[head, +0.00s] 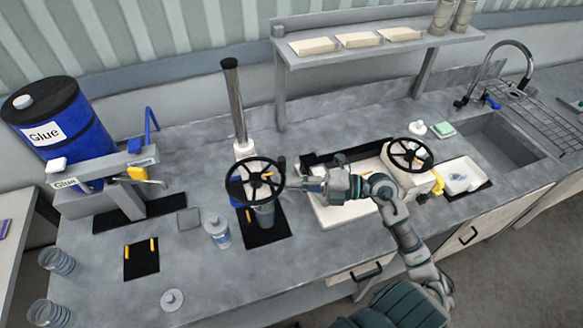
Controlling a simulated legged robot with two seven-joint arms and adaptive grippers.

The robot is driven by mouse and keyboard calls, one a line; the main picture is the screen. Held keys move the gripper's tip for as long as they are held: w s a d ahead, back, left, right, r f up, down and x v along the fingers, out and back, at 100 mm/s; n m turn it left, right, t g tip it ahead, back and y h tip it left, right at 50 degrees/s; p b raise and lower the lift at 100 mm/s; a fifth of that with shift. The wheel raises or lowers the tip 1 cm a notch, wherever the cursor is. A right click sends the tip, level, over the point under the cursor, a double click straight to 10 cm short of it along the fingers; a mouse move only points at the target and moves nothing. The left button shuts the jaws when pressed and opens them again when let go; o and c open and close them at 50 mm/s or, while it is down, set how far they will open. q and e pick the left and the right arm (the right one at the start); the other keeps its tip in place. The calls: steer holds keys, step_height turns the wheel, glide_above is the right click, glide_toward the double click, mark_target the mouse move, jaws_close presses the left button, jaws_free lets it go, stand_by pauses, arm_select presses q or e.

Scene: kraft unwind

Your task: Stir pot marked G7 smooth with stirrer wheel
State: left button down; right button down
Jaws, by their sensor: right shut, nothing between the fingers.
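A black spoked wheel (255,182) sits on a stand with a tall dark post, left of the bench's middle. A grey pot (264,216) stands beneath it on a black mat, partly hidden by the wheel. I cannot read a G7 mark on it, nor see its contents. My right gripper (291,184) is at the wheel's right rim, its arm reaching in from the lower right. It is shut and empty. I cannot tell whether it touches the rim. My left gripper is out of view.
A second black wheel (409,154) stands on a white machine at right. A blue glue drum (62,120) is at the left back. A sink (510,140) is at right.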

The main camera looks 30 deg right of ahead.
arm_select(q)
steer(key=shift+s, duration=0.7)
arm_select(e)
steer(key=w, duration=0.1)
steer(key=w+d, duration=0.1)
steer(key=w, duration=0.2)
steer(key=shift+d, duration=0.25)
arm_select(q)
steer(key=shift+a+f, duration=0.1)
arm_select(e)
steer(key=shift+w, duration=0.1)
